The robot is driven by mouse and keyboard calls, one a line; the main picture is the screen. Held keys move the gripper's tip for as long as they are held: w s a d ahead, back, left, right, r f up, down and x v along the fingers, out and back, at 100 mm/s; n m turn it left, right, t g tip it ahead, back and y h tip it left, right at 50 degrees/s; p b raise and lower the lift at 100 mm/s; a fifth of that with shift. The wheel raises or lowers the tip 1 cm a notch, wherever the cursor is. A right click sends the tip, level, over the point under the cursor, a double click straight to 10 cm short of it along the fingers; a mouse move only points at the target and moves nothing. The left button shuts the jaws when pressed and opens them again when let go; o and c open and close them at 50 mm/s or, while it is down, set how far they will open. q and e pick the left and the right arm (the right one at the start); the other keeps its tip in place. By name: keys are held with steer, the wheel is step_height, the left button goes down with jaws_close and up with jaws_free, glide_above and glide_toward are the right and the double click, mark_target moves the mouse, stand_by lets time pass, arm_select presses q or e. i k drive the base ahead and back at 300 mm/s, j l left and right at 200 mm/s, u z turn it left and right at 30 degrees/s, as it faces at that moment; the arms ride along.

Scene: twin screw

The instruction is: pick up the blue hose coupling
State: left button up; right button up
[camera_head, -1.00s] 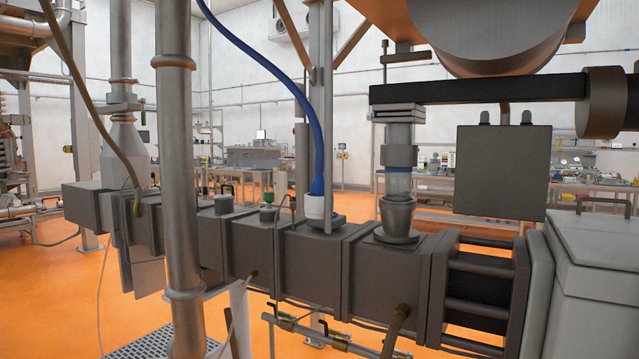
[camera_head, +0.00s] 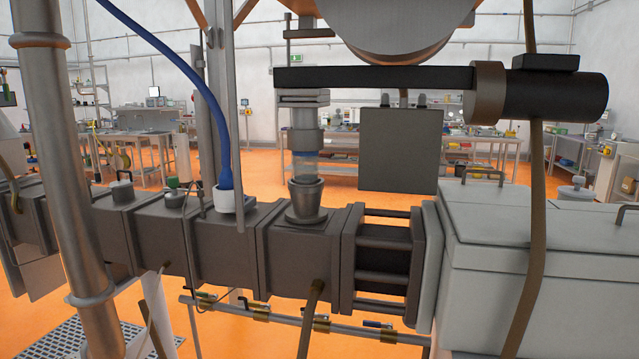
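A blue hose (camera_head: 218,130) comes down from the top left in the head view. It ends in a white collar (camera_head: 229,202) on top of the dark grey extruder barrel (camera_head: 300,265), left of the picture's middle. I cannot tell if this collar is the blue hose coupling; no loose blue coupling is clear to me. A small blue valve handle (camera_head: 372,323) shows on the low pipe under the barrel. Neither of my grippers is in view.
A steel post (camera_head: 65,170) stands close at the left. A brown hose (camera_head: 535,200) hangs at the right before a light grey housing (camera_head: 490,290). A glass-and-metal feed neck (camera_head: 306,165) rises from the barrel. Orange floor (camera_head: 160,295) shows around the machine.

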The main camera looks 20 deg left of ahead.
mark_target(226, 182)
steer(key=j+z, duration=0.85)
steer(key=k+j+z, duration=0.2)
steer(key=j+z, duration=0.25)
